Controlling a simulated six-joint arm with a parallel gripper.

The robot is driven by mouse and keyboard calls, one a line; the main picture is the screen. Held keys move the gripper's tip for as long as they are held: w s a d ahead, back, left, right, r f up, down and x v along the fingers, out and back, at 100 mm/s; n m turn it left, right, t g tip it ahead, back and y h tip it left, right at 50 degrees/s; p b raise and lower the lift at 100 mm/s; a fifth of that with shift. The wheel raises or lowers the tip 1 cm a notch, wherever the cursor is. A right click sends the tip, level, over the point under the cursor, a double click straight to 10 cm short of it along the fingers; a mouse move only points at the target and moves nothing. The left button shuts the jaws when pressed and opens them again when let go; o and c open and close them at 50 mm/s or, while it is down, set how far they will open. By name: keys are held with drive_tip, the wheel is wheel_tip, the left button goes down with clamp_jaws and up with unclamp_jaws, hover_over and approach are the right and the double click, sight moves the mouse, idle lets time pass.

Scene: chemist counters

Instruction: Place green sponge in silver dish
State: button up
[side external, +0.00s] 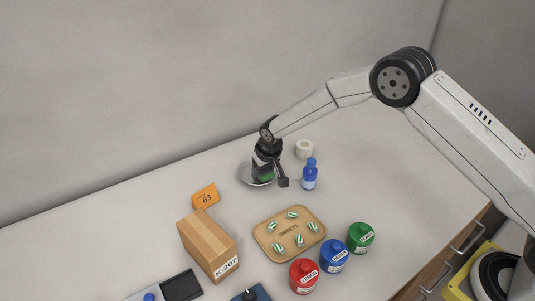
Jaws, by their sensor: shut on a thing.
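The green sponge (265,179) shows only as a small green patch between the fingers of my gripper (265,175). My gripper is shut on it and points down at the back of the counter. The silver dish (246,176) is a round shallow dish directly beneath and around the gripper. The sponge is over or inside the dish; I cannot tell whether it touches the dish bottom. The gripper hides much of the dish and most of the sponge.
A blue bottle (310,176) and a white roll (305,149) stand close right of the dish. The counter's left is clear.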

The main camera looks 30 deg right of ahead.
drive_tip(key=shift+r, duration=0.7)
drive_tip(key=s+d+r, duration=0.2)
drive_tip(key=s+r, duration=0.9)
drive_tip(key=s, duration=0.2)
drive_tip(key=shift+s+r, duration=0.15)
drive_tip(key=shift+s, duration=0.25)
drive_tip(key=shift+d, duration=0.1)
drive_tip(key=shift+d, duration=0.1)
drive_tip(key=s+d+f, duration=0.3)
drive_tip(key=s+d, duration=0.3)
drive_tip(key=d, duration=0.3)
drive_tip(key=w+a+r+n+t+y, duration=0.2)
drive_tip(key=w+a+n+t, duration=0.1)
drive_tip(key=w+a, duration=0.5)
drive_tip(key=shift+a+r+n+y, duration=0.15)
drive_tip(key=shift+a+n+y, duration=0.15)
drive_tip(key=shift+a+n, duration=0.35)
idle(0.5)
